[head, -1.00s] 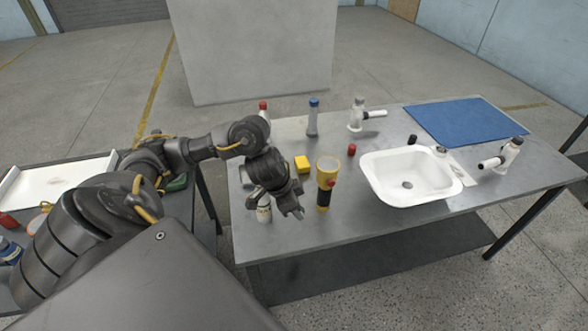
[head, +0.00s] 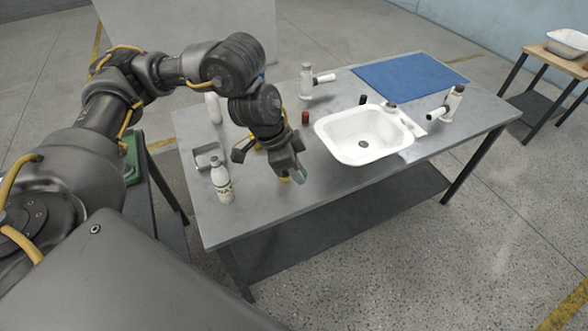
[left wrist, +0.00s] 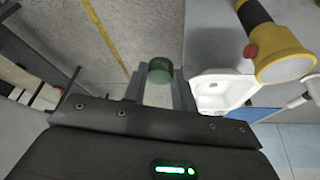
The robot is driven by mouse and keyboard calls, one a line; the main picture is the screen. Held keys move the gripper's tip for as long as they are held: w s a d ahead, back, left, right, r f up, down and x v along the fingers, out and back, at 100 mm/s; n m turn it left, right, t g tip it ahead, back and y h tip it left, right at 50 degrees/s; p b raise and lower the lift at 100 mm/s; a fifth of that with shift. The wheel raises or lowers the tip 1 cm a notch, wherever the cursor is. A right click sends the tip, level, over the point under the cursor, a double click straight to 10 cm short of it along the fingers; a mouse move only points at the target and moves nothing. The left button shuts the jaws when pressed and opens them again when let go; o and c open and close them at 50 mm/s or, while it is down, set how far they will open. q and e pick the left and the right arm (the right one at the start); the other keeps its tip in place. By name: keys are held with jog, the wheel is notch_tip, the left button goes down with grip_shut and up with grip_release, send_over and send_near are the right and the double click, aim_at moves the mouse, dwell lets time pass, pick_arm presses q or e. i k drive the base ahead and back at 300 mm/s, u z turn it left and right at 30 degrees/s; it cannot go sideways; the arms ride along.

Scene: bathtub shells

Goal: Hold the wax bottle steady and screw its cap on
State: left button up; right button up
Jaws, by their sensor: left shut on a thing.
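The wax bottle (head: 221,182), white with green lettering, stands upright near the front left of the metal table. Its pale top shows no green cap on it. My left gripper (head: 293,172) is to the right of the bottle and apart from it. It is shut on a small dark green cap, which shows between the fingers in the left wrist view (left wrist: 159,82). The bottle is not visible in the left wrist view. My right gripper is in neither view.
A yellow and black flashlight (left wrist: 274,48) stands close to my left gripper, mostly hidden behind it in the head view. A metal tray (head: 207,155) lies behind the bottle. A white basin (head: 345,150), red cap (head: 305,117) and blue mat (head: 405,78) are farther right.

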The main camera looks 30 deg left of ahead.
aim_at(219, 176)
jog(key=z, duration=1.4)
jog(key=k, duration=1.1)
jog(key=u, duration=2.05)
jog(key=i, duration=0.5)
